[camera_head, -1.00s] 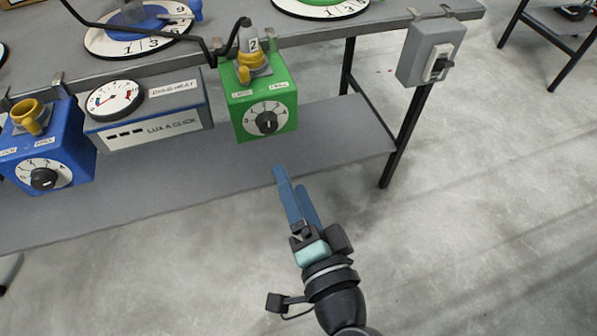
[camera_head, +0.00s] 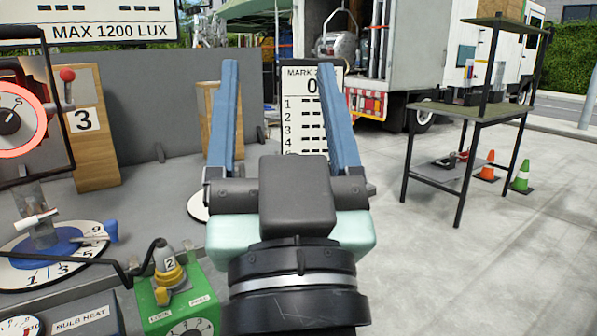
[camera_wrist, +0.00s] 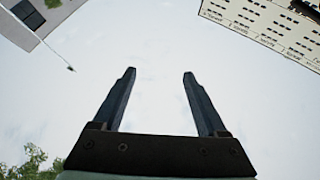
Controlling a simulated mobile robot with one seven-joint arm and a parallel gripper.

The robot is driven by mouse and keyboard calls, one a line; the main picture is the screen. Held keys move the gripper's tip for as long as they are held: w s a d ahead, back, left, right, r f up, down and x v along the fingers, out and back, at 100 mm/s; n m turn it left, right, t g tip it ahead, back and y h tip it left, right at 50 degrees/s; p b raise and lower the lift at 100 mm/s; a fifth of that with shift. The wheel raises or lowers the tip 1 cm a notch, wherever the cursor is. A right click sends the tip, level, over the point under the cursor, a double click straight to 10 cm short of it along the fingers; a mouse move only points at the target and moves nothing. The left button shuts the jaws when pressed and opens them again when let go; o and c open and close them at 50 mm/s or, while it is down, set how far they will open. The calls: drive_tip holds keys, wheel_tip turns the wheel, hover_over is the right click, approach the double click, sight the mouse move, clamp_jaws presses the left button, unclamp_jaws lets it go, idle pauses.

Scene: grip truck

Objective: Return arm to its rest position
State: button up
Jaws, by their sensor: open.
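My gripper (camera_head: 284,120) is raised upright in the middle of the head view, its two blue fingers spread apart with nothing between them. In the wrist view my gripper (camera_wrist: 160,95) points up at pale sky, open and empty. In the head view the fingers stand in front of a white score board (camera_head: 305,100) and hide part of it.
A grey bench (camera_head: 150,210) at left carries a dial disc (camera_head: 30,272) and a lamp with a red ring. A green box (camera_head: 180,305) with a knob hangs at its front. A truck (camera_head: 400,60) and a shelf table (camera_head: 465,112) stand behind. Concrete floor (camera_head: 480,270) at right is clear.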

drive_tip(key=s+d+r+t+h+p, duration=0.1)
drive_tip(key=s+r+p, duration=0.3)
drive_tip(key=r+p, duration=2.6)
wheel_tip(320, 180, up, 6)
drive_tip(key=shift+f+m+t+h, duration=0.2)
drive_tip(key=shift+m+t+h, duration=0.1)
drive_tip(key=shift+t+h, duration=0.4)
drive_tip(key=shift+d, duration=0.1)
